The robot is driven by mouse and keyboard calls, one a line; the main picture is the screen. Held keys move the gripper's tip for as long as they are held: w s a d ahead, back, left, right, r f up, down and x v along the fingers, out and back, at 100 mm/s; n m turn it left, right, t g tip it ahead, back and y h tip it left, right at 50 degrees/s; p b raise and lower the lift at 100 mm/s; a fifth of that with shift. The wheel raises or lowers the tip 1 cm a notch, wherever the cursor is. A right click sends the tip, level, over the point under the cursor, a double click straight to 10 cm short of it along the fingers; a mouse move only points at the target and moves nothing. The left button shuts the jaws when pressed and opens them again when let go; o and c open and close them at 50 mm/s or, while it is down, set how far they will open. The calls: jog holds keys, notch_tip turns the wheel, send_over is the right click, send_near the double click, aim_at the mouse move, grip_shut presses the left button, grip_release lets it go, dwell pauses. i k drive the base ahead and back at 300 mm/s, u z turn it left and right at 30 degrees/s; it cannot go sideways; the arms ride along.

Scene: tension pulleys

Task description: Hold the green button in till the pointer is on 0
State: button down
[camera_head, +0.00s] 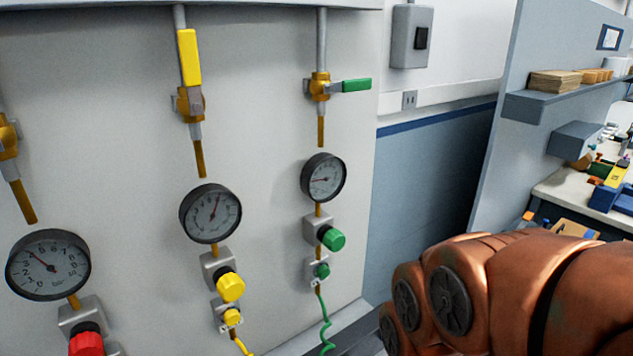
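The panel carries several gauge lines. On the right line, a larger green knob (333,239) sits below a gauge (323,177), and a small green button (322,270) sits below that knob. A coiled green hose (326,325) hangs under the button. The gauge's pointer lies toward the left of its dial; the numbers are too small to read. The green valve handle (356,85) above is horizontal. My arm, orange-brown, fills the lower right. My gripper is not in view, and nothing visible touches the green button.
A middle line has a yellow valve handle (189,57), a gauge (210,213), a yellow knob (230,287) and a small yellow button (232,316). A left gauge (48,264) stands above a red knob (86,343). A shelf (540,104) and cluttered bench lie at right.

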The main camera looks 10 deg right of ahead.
aim_at(323, 272)
jog(key=u, duration=0.2)
jog(key=k, duration=0.2)
jog(key=u, duration=0.95)
jog(key=k, duration=1.1)
jog(key=u, duration=0.6)
jog(key=i, duration=0.5)
jog(key=u, duration=0.15)
